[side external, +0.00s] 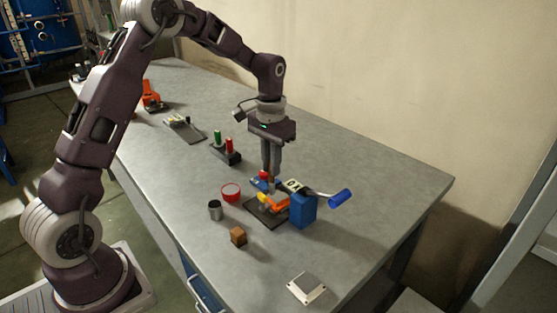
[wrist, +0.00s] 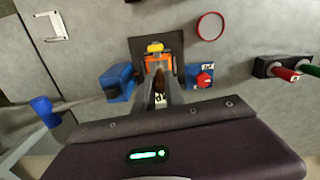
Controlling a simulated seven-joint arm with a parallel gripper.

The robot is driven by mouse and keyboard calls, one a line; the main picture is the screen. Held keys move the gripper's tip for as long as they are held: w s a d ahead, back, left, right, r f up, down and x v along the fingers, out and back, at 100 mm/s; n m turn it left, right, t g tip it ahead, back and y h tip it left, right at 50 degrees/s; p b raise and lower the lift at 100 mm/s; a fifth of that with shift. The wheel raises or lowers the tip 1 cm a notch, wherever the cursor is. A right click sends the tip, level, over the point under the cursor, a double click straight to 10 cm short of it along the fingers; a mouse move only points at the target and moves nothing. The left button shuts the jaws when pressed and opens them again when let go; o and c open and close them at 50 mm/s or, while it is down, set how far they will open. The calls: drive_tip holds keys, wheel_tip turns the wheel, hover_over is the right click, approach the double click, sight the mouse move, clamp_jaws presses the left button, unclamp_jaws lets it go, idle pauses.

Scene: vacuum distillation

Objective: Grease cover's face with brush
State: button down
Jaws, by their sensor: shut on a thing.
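My gripper (side external: 271,178) points straight down over the dark plate with the orange fitting. In the wrist view my gripper (wrist: 160,97) is shut on a slim brown-and-pale piece, probably the brush (wrist: 158,84); its tip is hard to make out against the orange fitting (wrist: 157,62) just beyond. The orange fitting (side external: 275,204) has a yellow knob and sits on a dark plate (side external: 258,216). A flat pale square piece with corner tabs, possibly the cover (side external: 307,287), lies near the front edge, well apart from my gripper. It also shows at the upper left of the wrist view (wrist: 48,26).
A blue box (side external: 303,211) with a blue-handled crank (side external: 340,198) stands right of the fitting. Nearby are a red ring (side external: 231,192), a grey cup (side external: 215,210), a wooden block (side external: 238,236), and a rack with red and green handles (side external: 226,156). The table's right side is clear.

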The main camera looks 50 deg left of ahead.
wheel_tip(320, 180, up, 6)
drive_tip(key=s, duration=0.1)
drive_tip(key=shift+s+r, duration=0.25)
idle(0.5)
idle(0.6)
